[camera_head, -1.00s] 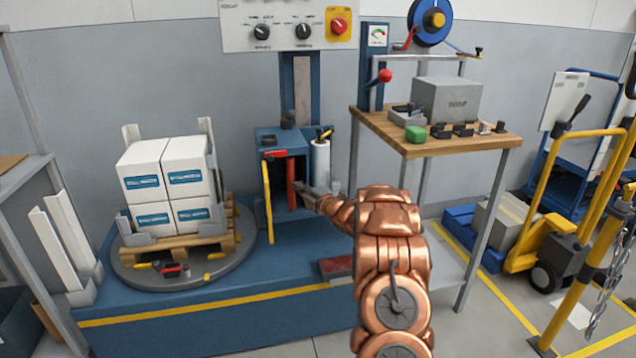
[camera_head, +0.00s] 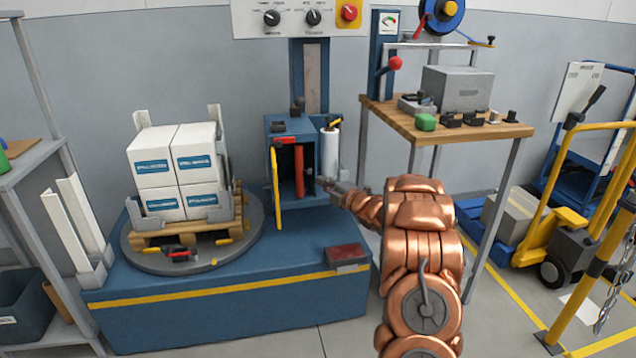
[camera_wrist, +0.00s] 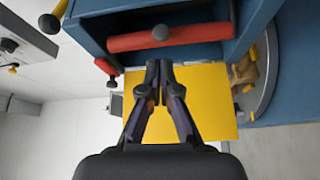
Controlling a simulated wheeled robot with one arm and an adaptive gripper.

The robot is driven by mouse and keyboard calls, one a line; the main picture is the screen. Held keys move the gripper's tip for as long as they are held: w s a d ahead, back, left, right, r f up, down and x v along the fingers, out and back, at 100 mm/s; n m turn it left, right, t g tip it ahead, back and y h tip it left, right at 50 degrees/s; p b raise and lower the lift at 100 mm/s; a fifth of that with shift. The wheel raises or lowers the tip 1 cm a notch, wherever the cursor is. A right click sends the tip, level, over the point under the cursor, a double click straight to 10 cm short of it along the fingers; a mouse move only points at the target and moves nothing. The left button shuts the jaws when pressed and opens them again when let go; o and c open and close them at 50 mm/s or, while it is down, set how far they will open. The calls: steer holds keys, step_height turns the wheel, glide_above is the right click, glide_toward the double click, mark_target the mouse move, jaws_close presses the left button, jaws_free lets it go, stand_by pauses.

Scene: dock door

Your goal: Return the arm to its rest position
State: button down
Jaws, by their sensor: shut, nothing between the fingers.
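My copper arm (camera_head: 424,235) reaches up from the bottom of the head view, bent toward the blue wrapper carriage. My gripper (camera_head: 326,183) is small there, at the right side of the carriage's opening. In the wrist view my gripper (camera_wrist: 160,66) is shut and empty, its dark fingers together in front of a yellow panel (camera_wrist: 215,100). A red horizontal-looking roller bar (camera_wrist: 170,38) lies just beyond the fingertips. The same red bar (camera_head: 299,170) stands upright inside the blue carriage (camera_head: 280,129) in the head view. I cannot tell whether the fingers touch anything.
A turntable (camera_head: 137,250) with a pallet of white boxes (camera_head: 158,163) stands left on the blue base (camera_head: 230,315). A wooden-topped bench (camera_head: 465,131) stands close to my arm's right. A yellow pallet truck (camera_head: 535,225) is farther right.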

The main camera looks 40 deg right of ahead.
steer(key=shift+s+d, duration=0.2)
steer(key=shift+s, duration=0.7)
steer(key=shift+s+d, duration=0.15)
steer(key=shift+s, duration=0.75)
